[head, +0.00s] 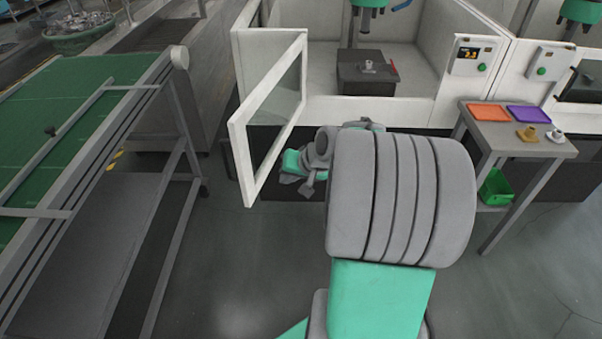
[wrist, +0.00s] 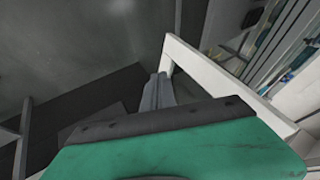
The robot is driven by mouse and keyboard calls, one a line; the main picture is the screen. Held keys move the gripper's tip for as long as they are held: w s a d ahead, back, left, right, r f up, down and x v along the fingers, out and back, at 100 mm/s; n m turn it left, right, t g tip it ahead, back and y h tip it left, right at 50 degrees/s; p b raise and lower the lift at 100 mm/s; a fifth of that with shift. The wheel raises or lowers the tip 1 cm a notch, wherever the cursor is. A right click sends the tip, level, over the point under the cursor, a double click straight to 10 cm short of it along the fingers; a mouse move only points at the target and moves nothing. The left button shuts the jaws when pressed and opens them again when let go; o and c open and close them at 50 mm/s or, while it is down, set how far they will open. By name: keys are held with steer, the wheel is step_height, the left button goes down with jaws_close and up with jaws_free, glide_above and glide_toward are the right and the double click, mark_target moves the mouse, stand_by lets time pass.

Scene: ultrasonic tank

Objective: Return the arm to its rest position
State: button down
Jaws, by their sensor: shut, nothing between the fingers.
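My arm, grey and green, rises through the middle of the head view, and its thick grey joint covers part of the machine front. My gripper shows in the wrist view (wrist: 157,88) as two grey fingers close together, shut and empty, beyond its green body. In the head view the arm's far end is small and partly hidden behind the thick joint, beside the open white-framed door (head: 238,165). The door's white frame also shows in the wrist view (wrist: 205,75), just right of the fingers. I cannot tell how large the gap to it is.
Behind the arm is a white enclosure with a dark block (head: 380,82) inside. A side table (head: 520,146) at right carries an orange tray (head: 488,112), a purple tray (head: 528,114) and small parts. A green conveyor (head: 70,125) stands at left. Floor between is clear.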

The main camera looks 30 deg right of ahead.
steer(key=a+v, duration=0.1)
steer(key=v, duration=0.6)
steer(key=s+d+f+g+h, duration=0.2)
steer(key=s+f+g, duration=0.4)
steer(key=s, duration=0.7)
steer(key=w+a+r+n+t, duration=0.1)
steer(key=a+r+n, duration=0.1)
steer(key=a, duration=0.7)
steer(key=w+a+r+n+t, duration=0.1)
steer(key=a+n, duration=0.3)
steer(key=a, duration=0.6)
steer(key=shift+w+r+n, duration=0.4)
steer(key=shift+w+r, duration=0.3)
steer(key=shift+r, duration=0.15)
steer(key=shift+a, duration=0.1)
